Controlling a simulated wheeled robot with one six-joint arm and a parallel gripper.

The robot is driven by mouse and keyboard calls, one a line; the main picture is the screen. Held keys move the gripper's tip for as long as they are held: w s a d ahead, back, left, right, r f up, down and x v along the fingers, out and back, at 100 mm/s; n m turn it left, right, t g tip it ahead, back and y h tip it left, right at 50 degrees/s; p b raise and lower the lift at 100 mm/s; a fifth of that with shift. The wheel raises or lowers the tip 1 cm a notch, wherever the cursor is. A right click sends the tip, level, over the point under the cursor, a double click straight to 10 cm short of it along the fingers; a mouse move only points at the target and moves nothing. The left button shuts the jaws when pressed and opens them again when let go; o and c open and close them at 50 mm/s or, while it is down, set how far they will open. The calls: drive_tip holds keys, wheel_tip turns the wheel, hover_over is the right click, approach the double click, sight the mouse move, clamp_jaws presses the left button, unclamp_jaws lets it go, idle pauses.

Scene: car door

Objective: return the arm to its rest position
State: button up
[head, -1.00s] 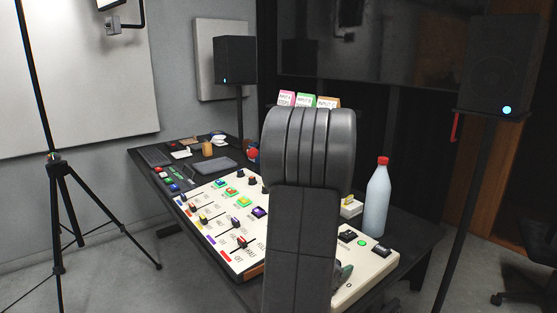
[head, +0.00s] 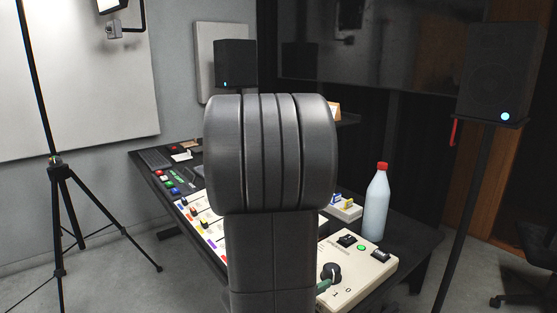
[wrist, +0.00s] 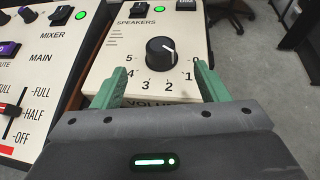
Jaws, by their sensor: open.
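My gripper (wrist: 158,88) is in the wrist view, its two green fingers spread apart. Between and beyond the fingers is the black volume knob (wrist: 162,52) on a cream speakers panel (wrist: 130,42), with a gap between each finger and the knob. In the head view my arm's dark grey links fill the middle and hide most of the gripper. The knob also shows there (head: 331,272), with a bit of green finger beside it.
A white bottle with a red cap (head: 376,203) stands on the dark desk right of the arm. The cream mixer panel (wrist: 52,75) lies left of the speakers panel. Speakers on stands (head: 494,68) and a tripod (head: 62,190) flank the desk.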

sight(335, 267)
drive_tip(key=b+x, duration=0.1)
drive_tip(key=x, duration=1.2)
drive_tip(key=shift+s+f+b, duration=0.1)
drive_tip(key=shift+s+b, duration=0.05)
drive_tip(key=shift+b, duration=0.15)
drive_tip(key=shift+w+d+p, duration=0.15)
drive_tip(key=shift+w+p, duration=0.05)
drive_tip(key=shift+p, duration=0.3)
drive_tip(key=shift+m+g+h+p, duration=0.4)
drive_tip(key=shift+m+g+p, duration=0.1)
drive_tip(key=shift+p, duration=0.5)
drive_tip(key=m+g+h+p, duration=0.1)
drive_tip(key=m+g+p, duration=0.1)
drive_tip(key=p, duration=0.2)
drive_tip(key=m+g+h+p, duration=0.1)
drive_tip(key=m+g+p, duration=0.1)
drive_tip(key=p, duration=0.2)
drive_tip(key=s+m+g+h+p, duration=0.1)
drive_tip(key=m+g+p, duration=0.1)
drive_tip(key=p, duration=0.3)
drive_tip(key=shift+d, duration=0.15)
drive_tip(key=b+v, duration=0.1)
drive_tip(key=v, duration=0.2)
drive_tip(key=shift+a, duration=0.6)
drive_tip(key=shift+s+r, duration=0.15)
drive_tip(key=shift+r, duration=0.1)
